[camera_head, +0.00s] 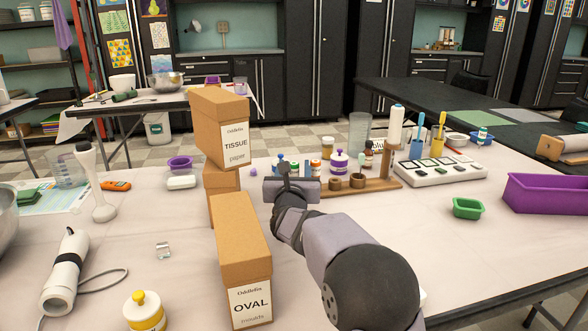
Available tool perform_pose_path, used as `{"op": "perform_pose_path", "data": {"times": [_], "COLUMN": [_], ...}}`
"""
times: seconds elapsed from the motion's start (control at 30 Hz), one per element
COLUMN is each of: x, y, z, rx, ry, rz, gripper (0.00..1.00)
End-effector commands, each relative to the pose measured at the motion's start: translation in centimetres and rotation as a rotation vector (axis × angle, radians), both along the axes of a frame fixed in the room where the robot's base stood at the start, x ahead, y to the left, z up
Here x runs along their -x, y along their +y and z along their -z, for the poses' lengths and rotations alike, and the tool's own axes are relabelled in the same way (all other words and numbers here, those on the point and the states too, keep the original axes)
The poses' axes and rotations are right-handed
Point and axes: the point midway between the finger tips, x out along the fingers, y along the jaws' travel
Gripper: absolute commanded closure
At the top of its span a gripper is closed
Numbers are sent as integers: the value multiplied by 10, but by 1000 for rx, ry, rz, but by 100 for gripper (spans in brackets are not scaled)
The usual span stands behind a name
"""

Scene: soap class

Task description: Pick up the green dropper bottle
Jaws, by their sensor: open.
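A row of small bottles (315,168) with coloured caps and labels stands in the middle of the white table, just beyond my gripper (290,186). Some are partly hidden by it. At this size I cannot tell for sure which one is the green dropper bottle. My gripper is seen from behind, above the table at the left end of a wooden rack (372,186). It is open, with its fingertips largely hidden, and I see nothing held in it.
Stacked cardboard boxes (240,240) stand close on the left of my gripper. The front right table is mostly clear.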

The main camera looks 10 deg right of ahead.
Motion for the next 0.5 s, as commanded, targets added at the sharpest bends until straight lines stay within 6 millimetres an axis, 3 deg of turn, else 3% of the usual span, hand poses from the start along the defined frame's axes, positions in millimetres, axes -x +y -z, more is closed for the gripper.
{"op": "perform_pose_path", "data": {"times": [0.33,0.5], "x": [-5,-4], "y": [-2,-2], "z": [1,1], "rx": [-1,-1], "ry": [0,0], "rz": [0,0], "gripper": [56,94]}}
